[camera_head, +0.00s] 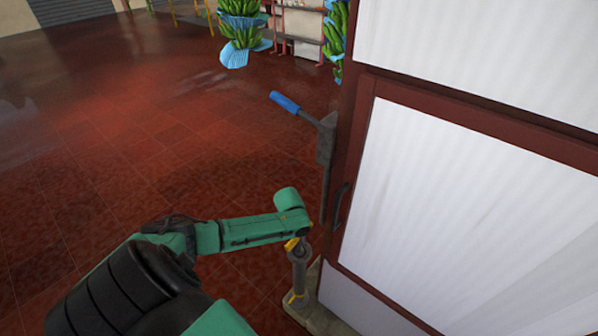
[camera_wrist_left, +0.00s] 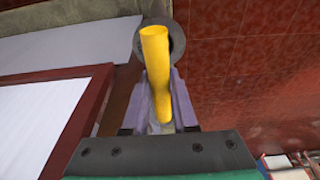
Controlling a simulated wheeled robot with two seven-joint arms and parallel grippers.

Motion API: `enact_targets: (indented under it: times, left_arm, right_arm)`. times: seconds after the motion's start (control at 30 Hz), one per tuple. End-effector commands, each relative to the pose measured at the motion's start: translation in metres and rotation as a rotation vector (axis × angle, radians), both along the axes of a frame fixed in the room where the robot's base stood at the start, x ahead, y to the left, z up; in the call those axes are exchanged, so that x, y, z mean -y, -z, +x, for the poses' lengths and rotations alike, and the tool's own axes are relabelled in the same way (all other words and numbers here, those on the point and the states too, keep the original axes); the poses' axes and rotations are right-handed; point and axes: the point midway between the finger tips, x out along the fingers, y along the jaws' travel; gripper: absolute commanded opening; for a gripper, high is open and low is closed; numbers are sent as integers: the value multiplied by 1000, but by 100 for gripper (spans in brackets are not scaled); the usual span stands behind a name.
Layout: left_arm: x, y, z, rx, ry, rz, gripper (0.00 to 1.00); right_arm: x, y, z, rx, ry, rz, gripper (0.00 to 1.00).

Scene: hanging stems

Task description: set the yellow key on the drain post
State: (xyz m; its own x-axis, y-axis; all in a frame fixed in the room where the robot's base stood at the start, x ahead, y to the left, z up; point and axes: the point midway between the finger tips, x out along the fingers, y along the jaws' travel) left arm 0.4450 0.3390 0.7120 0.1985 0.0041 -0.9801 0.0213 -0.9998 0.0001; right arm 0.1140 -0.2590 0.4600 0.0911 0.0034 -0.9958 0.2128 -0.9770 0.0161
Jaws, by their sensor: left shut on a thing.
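The yellow key (camera_wrist_left: 155,62) is a yellow bar lying between the fingers of my left gripper (camera_wrist_left: 161,76), which is shut on it. In the head view only a small yellow bit of the key (camera_head: 292,244) shows below my green wrist. The drain post (camera_head: 300,272) is a dark grey upright post on a pale base, close to the white panelled door. In the left wrist view its round grey top (camera_wrist_left: 178,42) shows behind the key's far end. The key overlaps the post top there; I cannot tell whether they touch. My right gripper is out of view.
A dark lever with a blue handle (camera_head: 285,102) sticks out left from the door frame. The white panelled door (camera_head: 470,210) with a dark handle (camera_head: 340,205) fills the right. Banana bunches (camera_head: 240,30) hang at the back. The red tiled floor (camera_head: 130,130) is clear at left.

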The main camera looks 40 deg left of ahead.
Motion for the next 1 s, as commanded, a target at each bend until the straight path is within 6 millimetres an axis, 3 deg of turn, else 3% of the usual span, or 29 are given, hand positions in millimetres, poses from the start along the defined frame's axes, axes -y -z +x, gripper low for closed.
enact_targets:
  times: [1.0]
  left_arm:
    - [0,16,0,1,-1,0,0]
  right_arm:
    - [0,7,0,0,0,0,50]
